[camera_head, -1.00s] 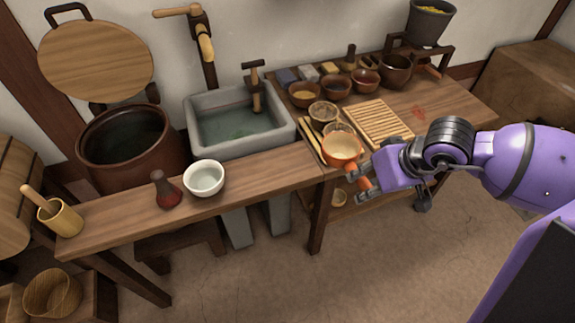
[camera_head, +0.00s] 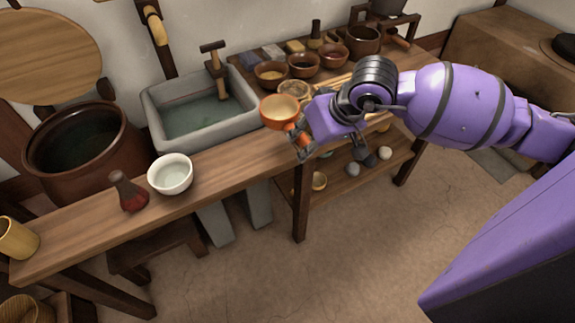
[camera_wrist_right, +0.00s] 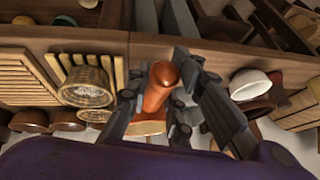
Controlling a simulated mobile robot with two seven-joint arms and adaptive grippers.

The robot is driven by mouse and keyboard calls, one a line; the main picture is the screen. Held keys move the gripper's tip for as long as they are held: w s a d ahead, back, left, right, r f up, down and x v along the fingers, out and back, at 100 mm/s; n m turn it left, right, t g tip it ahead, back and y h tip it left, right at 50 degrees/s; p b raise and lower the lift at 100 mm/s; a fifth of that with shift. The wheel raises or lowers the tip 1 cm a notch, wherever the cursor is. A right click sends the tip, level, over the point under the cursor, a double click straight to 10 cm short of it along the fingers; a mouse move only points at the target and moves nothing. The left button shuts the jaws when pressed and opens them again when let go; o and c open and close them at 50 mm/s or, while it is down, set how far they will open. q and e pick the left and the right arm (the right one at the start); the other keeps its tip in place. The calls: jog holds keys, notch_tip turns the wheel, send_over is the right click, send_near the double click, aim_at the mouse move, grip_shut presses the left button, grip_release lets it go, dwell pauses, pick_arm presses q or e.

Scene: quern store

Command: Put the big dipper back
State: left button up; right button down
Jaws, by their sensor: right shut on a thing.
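The dipper (camera_head: 279,110) is an orange cup with a pale inside and a thick orange-brown handle. My right gripper (camera_head: 301,143) is shut on that handle, and the cup is held near the front edge of the workbench, roughly upright. In the right wrist view the handle (camera_wrist_right: 159,85) stands between the two dark fingers (camera_wrist_right: 157,88), with part of the cup behind it. Which dipper size this is cannot be told, as no other dipper is clear. My left gripper is not in view.
A grey stone sink (camera_head: 205,131) lies behind the bench. A white bowl (camera_head: 171,187) and a red-bottomed flask (camera_head: 130,198) stand left along the bench (camera_head: 75,232). A large brown crock (camera_head: 42,160) is at far left. Brown bowls (camera_head: 271,83) stand at the back.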

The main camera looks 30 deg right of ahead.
jog(key=w+a+f, duration=0.1)
jog(key=a+f, duration=0.2)
jog(key=f, duration=0.5)
jog(key=shift+w+a+f, duration=0.25)
jog(key=shift+a+f, duration=0.05)
jog(key=shift+a, duration=0.1)
jog(key=c, duration=1.5)
grip_release()
jog(key=shift+c, duration=0.2)
jog(key=v, duration=1.2)
